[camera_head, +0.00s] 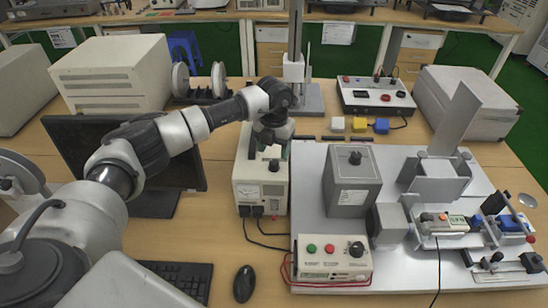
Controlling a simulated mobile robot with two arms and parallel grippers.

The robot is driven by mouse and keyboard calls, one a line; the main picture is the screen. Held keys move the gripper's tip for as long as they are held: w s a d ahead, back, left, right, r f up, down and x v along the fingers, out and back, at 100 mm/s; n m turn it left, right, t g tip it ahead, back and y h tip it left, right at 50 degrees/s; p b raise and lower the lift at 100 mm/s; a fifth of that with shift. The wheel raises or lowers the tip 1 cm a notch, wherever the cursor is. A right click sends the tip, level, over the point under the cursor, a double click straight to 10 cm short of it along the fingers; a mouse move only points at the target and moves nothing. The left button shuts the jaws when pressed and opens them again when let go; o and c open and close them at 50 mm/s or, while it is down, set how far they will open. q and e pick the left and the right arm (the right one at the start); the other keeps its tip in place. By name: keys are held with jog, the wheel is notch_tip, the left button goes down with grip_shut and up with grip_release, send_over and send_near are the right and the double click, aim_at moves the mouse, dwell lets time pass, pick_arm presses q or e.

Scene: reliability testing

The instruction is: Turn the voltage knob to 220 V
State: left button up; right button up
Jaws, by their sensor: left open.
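My left gripper (272,150) reaches in from the left and points down over the top of a cream power unit (247,187) with a meter on its front. Its fingers are open, and partly hidden by the wrist. A dark knob (273,167) stands on the unit's top, just in front of the fingers; I cannot tell whether they touch it. The scale is too small to read. Other black knobs show on a grey box (342,186) and on a cream control box (322,262) with red and green buttons. My right gripper is not in view.
A grey board (395,165) carries the boxes and a test fixture (440,178). A monitor (80,140), keyboard (180,277) and mouse (243,284) are at the left. A vertical stand (296,40) rises behind the gripper. Cables lie in front of the power unit.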

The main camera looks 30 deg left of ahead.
aim_at(274, 162)
pick_arm(q)
notch_tip(274, 162, down, 5)
jog(key=shift+f+p, duration=0.1)
jog(key=shift+p, duration=0.35)
jog(key=c, duration=0.9)
